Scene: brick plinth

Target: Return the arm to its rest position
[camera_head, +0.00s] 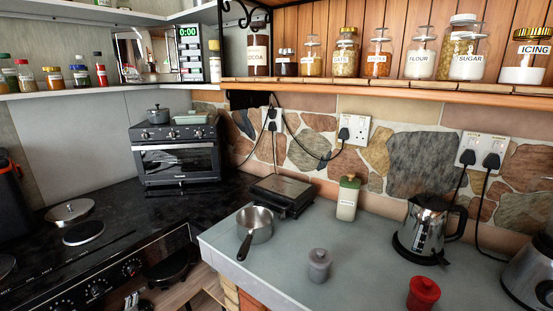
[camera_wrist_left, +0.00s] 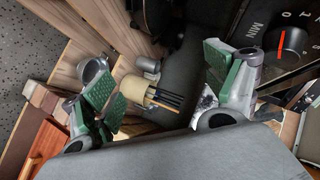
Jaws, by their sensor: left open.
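My left gripper (camera_wrist_left: 160,84) shows in the left wrist view, with its green-padded fingers wide apart and nothing between the pads. Below it, farther off, is a beige pot holding dark-tipped utensils (camera_wrist_left: 150,92), which it does not touch. A stove knob (camera_wrist_left: 290,44) is close to the finger on the right. Neither of my grippers shows in the head view, and my right gripper is in no view.
In the head view, a grey counter (camera_head: 290,270) holds a saucepan (camera_head: 255,224), a grey canister (camera_head: 318,265), a red canister (camera_head: 423,293) and a kettle (camera_head: 420,228). The black stove (camera_head: 110,260) stands left. A gap separates stove and counter.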

